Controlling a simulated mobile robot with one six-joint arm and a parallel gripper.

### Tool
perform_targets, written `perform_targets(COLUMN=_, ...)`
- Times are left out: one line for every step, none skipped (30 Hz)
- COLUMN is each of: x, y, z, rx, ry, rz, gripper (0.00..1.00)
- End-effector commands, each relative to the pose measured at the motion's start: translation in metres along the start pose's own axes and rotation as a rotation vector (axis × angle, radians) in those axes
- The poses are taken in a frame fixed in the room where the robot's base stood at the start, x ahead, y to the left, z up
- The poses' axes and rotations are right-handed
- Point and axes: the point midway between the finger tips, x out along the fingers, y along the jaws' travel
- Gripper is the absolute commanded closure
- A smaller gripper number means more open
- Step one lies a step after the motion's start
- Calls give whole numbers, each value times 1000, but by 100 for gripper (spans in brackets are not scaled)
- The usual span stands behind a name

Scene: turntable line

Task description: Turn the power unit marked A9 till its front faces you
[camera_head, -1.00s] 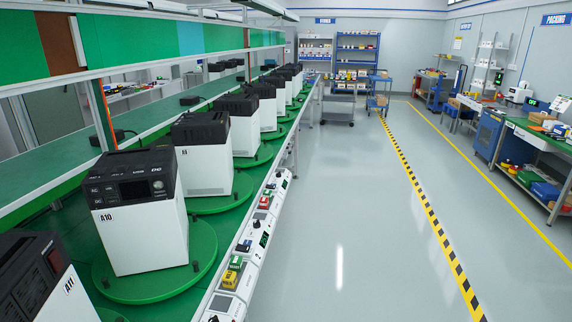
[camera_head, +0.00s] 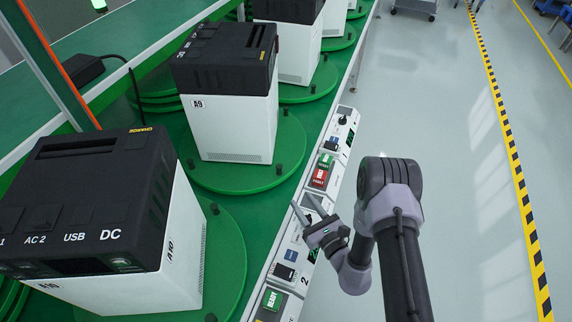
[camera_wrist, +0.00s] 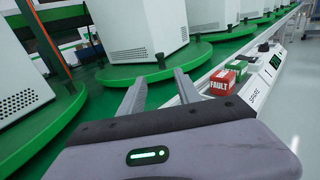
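The power unit marked A9 (camera_head: 232,125) stands upright on a round green turntable (camera_head: 291,158) in the head view. It has a black top part and a white lower body. The side towards me shows the A9 label at upper left and a vent at the bottom, with no sockets or display visible. My gripper (camera_head: 305,208) is in front of it to the right, over the control strip, apart from unit and turntable. In the wrist view its two fingers (camera_wrist: 160,87) are spread and empty. A white unit, probably A9 (camera_wrist: 140,30), stands beyond them.
Unit A10 (camera_head: 100,210) stands on its turntable at the near left. More units continue behind A9. The control strip with green READY and red FAULT blocks (camera_head: 320,177) runs along the line's edge.

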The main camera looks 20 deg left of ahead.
Motion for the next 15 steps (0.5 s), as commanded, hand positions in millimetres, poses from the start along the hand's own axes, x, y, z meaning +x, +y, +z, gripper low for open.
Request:
perform_targets(x=10, y=1, z=-1, rx=-3, ry=-4, rz=4, gripper=60)
perform_targets(x=18, y=2, z=-1, rx=-3, ry=-4, rz=5, gripper=60)
perform_targets(x=29, y=2, z=-1, rx=-4, ry=-5, rz=7, gripper=60)
perform_targets(x=38, y=2, z=-1, rx=-5, ry=-6, rz=8, gripper=60)
perform_targets(x=47, y=3, z=-1, rx=-3, ry=-6, rz=8, gripper=60)
perform_targets(x=59, y=2, z=-1, rx=-3, ry=-6, rz=7, gripper=60)
perform_targets(x=68, y=3, z=-1, rx=-3, ry=-6, rz=8, gripper=60)
perform_targets(x=77, y=2, z=-1, rx=-2, ry=-6, rz=7, gripper=60)
perform_targets(x=89, y=3, z=-1, rx=-2, ry=-6, rz=9, gripper=60)
perform_targets(x=98, y=3, z=-1, rx=-3, ry=-6, rz=8, gripper=60)
perform_targets(x=106, y=3, z=-1, rx=-1, ry=-5, rz=7, gripper=60)
perform_targets(x=116, y=3, z=-1, rx=-1, ry=-5, rz=7, gripper=60)
perform_targets(x=123, y=3, z=-1, rx=-1, ry=-5, rz=7, gripper=60)
perform_targets(x=130, y=3, z=-1, rx=0, ry=-4, rz=8, gripper=60)
perform_targets(x=138, y=3, z=0, rx=0, ry=-4, rz=7, gripper=60)
